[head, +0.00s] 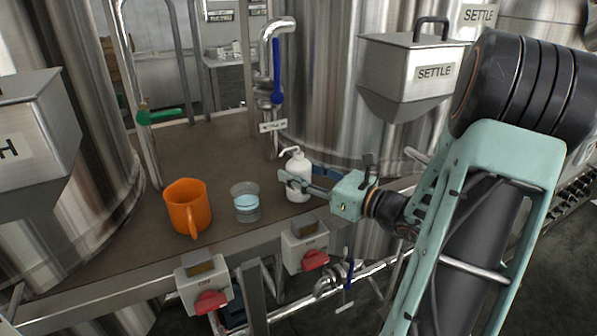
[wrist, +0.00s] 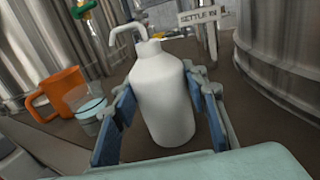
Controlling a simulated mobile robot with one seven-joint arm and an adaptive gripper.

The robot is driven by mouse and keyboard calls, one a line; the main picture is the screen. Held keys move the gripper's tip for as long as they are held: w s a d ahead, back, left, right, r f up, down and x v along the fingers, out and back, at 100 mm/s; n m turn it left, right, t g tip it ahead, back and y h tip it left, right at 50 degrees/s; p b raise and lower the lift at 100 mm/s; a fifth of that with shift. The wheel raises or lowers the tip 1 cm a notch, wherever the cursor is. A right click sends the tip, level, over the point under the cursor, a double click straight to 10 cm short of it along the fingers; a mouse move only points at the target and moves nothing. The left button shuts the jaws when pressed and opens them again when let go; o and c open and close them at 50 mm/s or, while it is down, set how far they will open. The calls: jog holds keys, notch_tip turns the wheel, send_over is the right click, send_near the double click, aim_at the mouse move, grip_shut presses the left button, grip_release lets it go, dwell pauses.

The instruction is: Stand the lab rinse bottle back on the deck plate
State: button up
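The lab rinse bottle (head: 299,178) is white with a bent spout on top. It is upright at the right part of the brown deck plate (head: 225,150), near the plate's front edge. In the wrist view the bottle (wrist: 164,98) fills the middle. My gripper (head: 300,184) reaches in from the right at about the bottle's mid height. In the wrist view its blue-padded fingers (wrist: 160,100) lie on both sides of the bottle and appear to touch it. I cannot tell whether the bottle's base touches the plate or is slightly above it.
An orange mug (head: 187,207) and a clear beaker with pale blue liquid (head: 245,203) stand left of the bottle. A steel pipe with a blue handle (head: 277,85) rises behind it. Steel tanks flank the deck. Red-handled switch boxes (head: 306,248) sit below the front edge.

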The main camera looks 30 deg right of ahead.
jog(key=o, duration=0.4)
jog(key=shift+c, duration=0.2)
jog(key=shift+r, duration=0.1)
jog(key=shift+s+d+r, duration=0.1)
jog(key=v, duration=1.1)
jog(key=shift+s, duration=0.4)
jog(key=shift+d, duration=0.1)
